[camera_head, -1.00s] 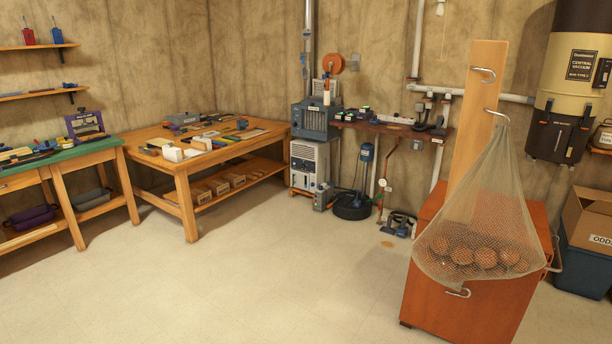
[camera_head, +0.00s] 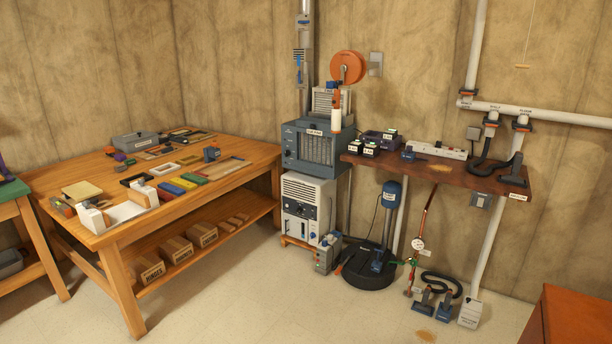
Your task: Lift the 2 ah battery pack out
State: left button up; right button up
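Several small dark battery packs with white labels stand at the left end of the brown wall shelf. One is at the front left (camera_head: 355,149), one just right of it (camera_head: 371,150), and one at the back (camera_head: 390,134) by a dark charger-like block (camera_head: 374,137). The labels are too small to read, so I cannot tell which pack is the 2 ah one. Whether any pack sits in a charger is also unclear. Neither of my grippers is in view.
The brown shelf (camera_head: 450,174) also carries a power strip (camera_head: 437,150) and black hoses. A grey heater-like unit (camera_head: 310,148) stands left of it. Below are a black round base with a blue pump (camera_head: 391,194) and floor tools. The pale floor (camera_head: 230,305) in front is clear.

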aim_at(390, 134)
jog(key=i+z, duration=0.15)
jog(key=i, duration=0.25)
jog(key=i+j+z, duration=0.2)
jog(key=i, duration=0.2)
jog(key=i+j+z, duration=0.15)
jog(key=i, duration=0.3)
jog(key=i+j+z, duration=0.2)
jog(key=i, duration=0.2)
